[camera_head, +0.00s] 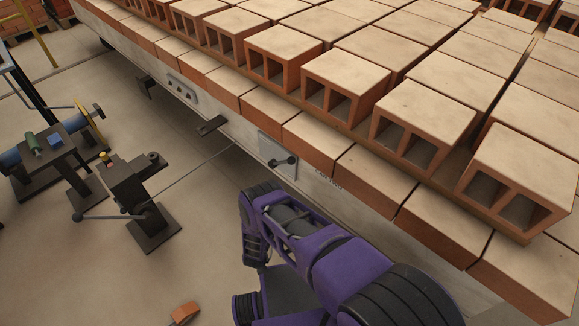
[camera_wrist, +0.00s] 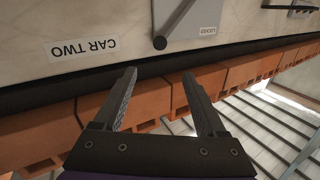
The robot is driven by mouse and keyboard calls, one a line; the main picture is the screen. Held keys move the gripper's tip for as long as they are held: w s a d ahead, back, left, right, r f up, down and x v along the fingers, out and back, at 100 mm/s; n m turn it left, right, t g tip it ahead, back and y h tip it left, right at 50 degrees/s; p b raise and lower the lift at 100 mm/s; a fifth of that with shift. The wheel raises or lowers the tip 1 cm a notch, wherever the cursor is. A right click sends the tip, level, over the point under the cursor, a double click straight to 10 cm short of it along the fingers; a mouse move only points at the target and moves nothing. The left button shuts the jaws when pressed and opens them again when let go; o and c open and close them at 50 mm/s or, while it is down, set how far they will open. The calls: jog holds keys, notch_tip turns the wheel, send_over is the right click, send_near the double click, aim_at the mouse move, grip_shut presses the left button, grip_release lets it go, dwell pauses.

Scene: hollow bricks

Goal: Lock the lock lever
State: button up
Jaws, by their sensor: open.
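The lock lever is a dark bar on a light plate on the cart's side. In the head view the lever (camera_head: 284,160) lies roughly level across its plate (camera_head: 265,147). In the wrist view the lever (camera_wrist: 174,24) runs up and out of the frame from a round dark end, beside an upside-down label (camera_wrist: 208,30) that seems to read LOCKED. My gripper (camera_wrist: 160,75) is open and empty. Its fingertips point toward the plate, below the lever's round end in the wrist view and apart from it. In the head view my purple arm hides the gripper.
The cart (camera_head: 232,128) carries many hollow bricks (camera_head: 345,85). A dark bracket (camera_head: 212,125) juts from its side, left of the lever plate. A CAR TWO label (camera_wrist: 83,48) is beside the plate. A dark stand with a long rod (camera_head: 140,190) is at left on open floor.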

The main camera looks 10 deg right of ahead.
aim_at(290, 163)
jog(key=b+x, duration=0.4)
jog(key=x, duration=1.3)
jog(key=shift+w+d+r, duration=0.1)
jog(key=shift+r, duration=0.05)
jog(key=shift+c, duration=0.3)
grip_shut()
dwell(0.4)
